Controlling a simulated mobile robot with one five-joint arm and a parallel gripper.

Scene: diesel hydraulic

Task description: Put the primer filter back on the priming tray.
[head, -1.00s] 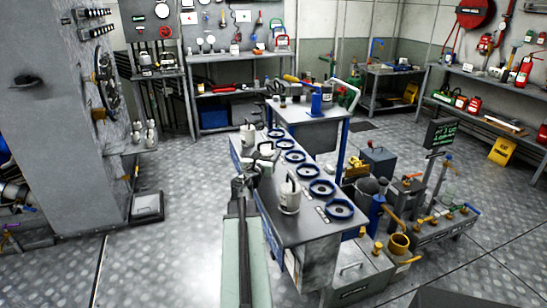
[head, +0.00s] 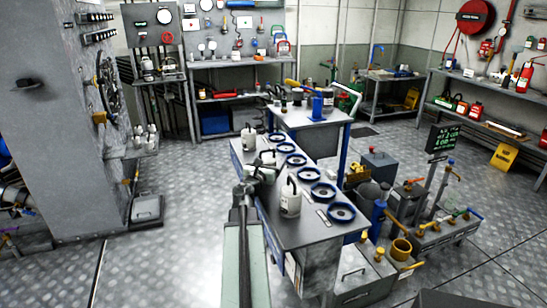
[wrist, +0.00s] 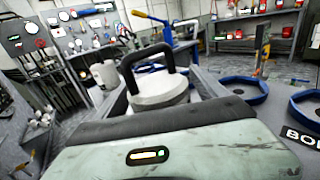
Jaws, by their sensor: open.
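Several white canisters with black handles stand on a long grey bench with a row of blue rings, which looks like the priming tray (head: 310,232). One canister (head: 290,200) is at the near left edge. Another canister (head: 266,157) is just beyond my gripper (head: 254,178); a third (head: 249,138) is at the far left end. I cannot tell which is the primer filter. In the wrist view a canister (wrist: 158,92) with its handle up is straight ahead, its lower part hidden by my own arm. My gripper is open and apart from the canisters; its jaws are small and blurred.
Blue rings (head: 341,213) line the bench's right side. A blue-legged table (head: 308,118) adjoins its far end. Grey boxes and pipework (head: 400,245) crowd its right. A tall grey cabinet (head: 65,110) stands left. The floor (head: 185,220) left of the bench is open.

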